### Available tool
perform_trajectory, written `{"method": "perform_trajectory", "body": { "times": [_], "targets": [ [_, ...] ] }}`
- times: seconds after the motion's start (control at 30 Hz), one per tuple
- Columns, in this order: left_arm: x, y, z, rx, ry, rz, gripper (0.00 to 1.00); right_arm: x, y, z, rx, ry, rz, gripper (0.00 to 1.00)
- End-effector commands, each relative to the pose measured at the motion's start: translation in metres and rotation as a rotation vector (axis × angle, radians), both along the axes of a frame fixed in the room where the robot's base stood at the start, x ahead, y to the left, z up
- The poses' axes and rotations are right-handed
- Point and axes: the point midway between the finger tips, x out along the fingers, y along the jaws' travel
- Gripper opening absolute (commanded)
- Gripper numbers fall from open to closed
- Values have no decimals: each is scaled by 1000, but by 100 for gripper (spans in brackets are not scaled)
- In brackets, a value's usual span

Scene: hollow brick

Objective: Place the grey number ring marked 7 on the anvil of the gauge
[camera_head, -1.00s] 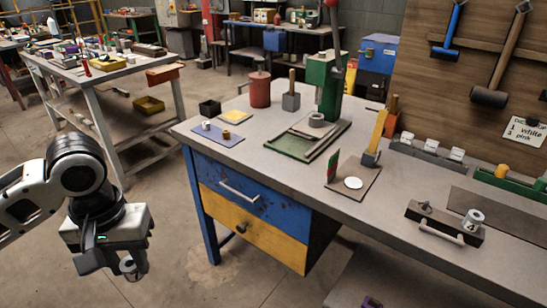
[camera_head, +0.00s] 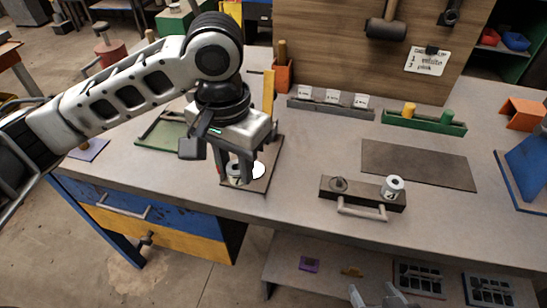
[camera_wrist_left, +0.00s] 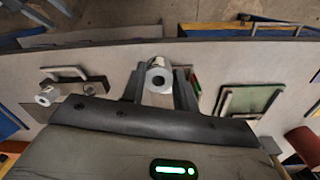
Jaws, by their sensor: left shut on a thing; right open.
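My left gripper (camera_head: 238,172) is shut on a grey-white ring (camera_head: 234,180), which also shows between the fingers in the left wrist view (camera_wrist_left: 158,78). Its number cannot be read. It hangs over the near left part of a brown board (camera_head: 268,180) with a white disc (camera_head: 259,170) and a yellow upright (camera_head: 268,95); this looks like the gauge, the disc its anvil. The fingers partly cover the disc, and ring-to-board contact cannot be told. My right gripper (camera_head: 376,297) is open at the bottom edge, only its tips showing.
A dark handled block (camera_head: 340,194) carries another pale ring (camera_head: 393,186) on its right end. Behind stand a grey rack (camera_head: 330,108) with white blocks and a green rack (camera_head: 424,122). A dark flat plate (camera_head: 418,165) lies right.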

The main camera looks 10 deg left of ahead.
Motion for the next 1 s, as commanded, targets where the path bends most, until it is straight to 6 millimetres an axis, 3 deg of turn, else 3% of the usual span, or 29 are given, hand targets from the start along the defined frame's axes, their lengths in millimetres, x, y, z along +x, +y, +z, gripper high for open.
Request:
{"method": "perform_trajectory", "body": {
  "times": [0.03,0.1,0.27,0.63,0.8,1.0],
  "targets": [
    [-6,-17,15,-3,-7,-98,2,1,0,4,-1,-3,0,61],
    [-15,-33,28,2,-11,-213,2,2,-1,6,-2,-5,0,61],
    [-18,-47,36,17,-11,-351,2,1,-2,-1,-7,5,-1,61],
    [60,-13,-1,19,-10,-350,2,2,-1,1,-2,1,-5,61],
    [83,-3,-34,17,-9,-354,2,1,0,1,1,0,-6,61],
    [98,2,-53,17,-11,-356,2,0,0,1,1,2,-6,61]
  ]
}}
